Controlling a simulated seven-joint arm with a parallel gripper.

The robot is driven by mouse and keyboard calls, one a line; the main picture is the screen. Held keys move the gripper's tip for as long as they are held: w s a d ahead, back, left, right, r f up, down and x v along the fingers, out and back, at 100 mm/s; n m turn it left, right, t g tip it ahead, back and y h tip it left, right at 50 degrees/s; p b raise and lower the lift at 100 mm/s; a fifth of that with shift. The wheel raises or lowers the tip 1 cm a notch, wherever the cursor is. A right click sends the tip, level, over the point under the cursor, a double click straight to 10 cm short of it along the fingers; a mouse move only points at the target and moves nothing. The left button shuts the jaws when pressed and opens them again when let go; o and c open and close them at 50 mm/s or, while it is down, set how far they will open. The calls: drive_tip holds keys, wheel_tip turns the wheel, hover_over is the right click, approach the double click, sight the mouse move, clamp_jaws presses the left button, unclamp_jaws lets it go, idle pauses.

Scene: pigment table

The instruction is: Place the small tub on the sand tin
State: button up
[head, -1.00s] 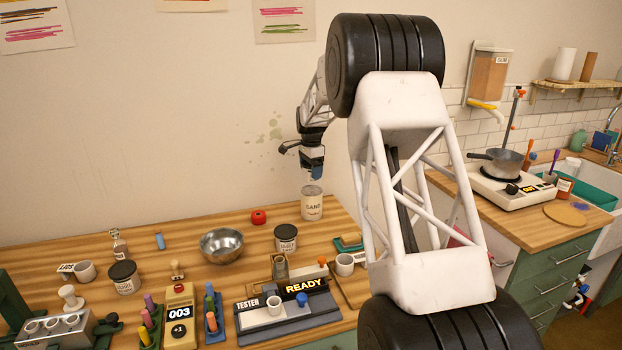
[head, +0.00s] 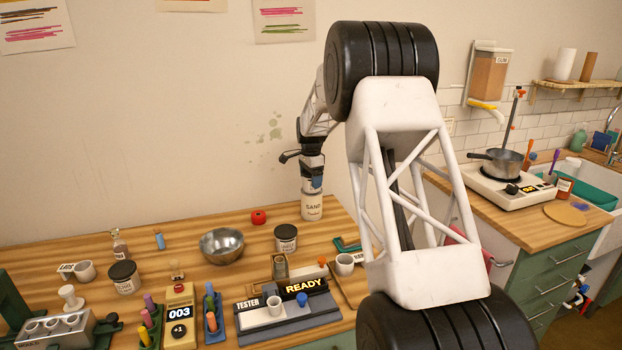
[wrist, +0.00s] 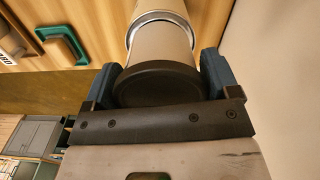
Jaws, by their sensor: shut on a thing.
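The sand tin (head: 311,208) is a pale cylinder labelled SAND, upright near the back right of the wooden table. My gripper (head: 313,183) points down directly above it. In the wrist view, my gripper (wrist: 160,82) has its two blue fingers shut on the sides of the small tub (wrist: 158,86), which has a dark round end and a beige side. The silver rim of the sand tin (wrist: 161,15) shows just past the tub, roughly in line with it. In the head view the fingers mostly hide the tub. I cannot tell for sure whether tub and tin touch.
A metal bowl (head: 222,245) is farther left. A green-handled item (head: 346,245) lies in front, to the right. The wall is close behind.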

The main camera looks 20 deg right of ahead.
drive_tip(key=shift+f, duration=0.15)
drive_tip(key=o, duration=0.9)
wheel_tip(320, 180, up, 12)
drive_tip(key=shift+f, duration=0.1)
drive_tip(key=shift+r, duration=0.25)
idle(0.7)
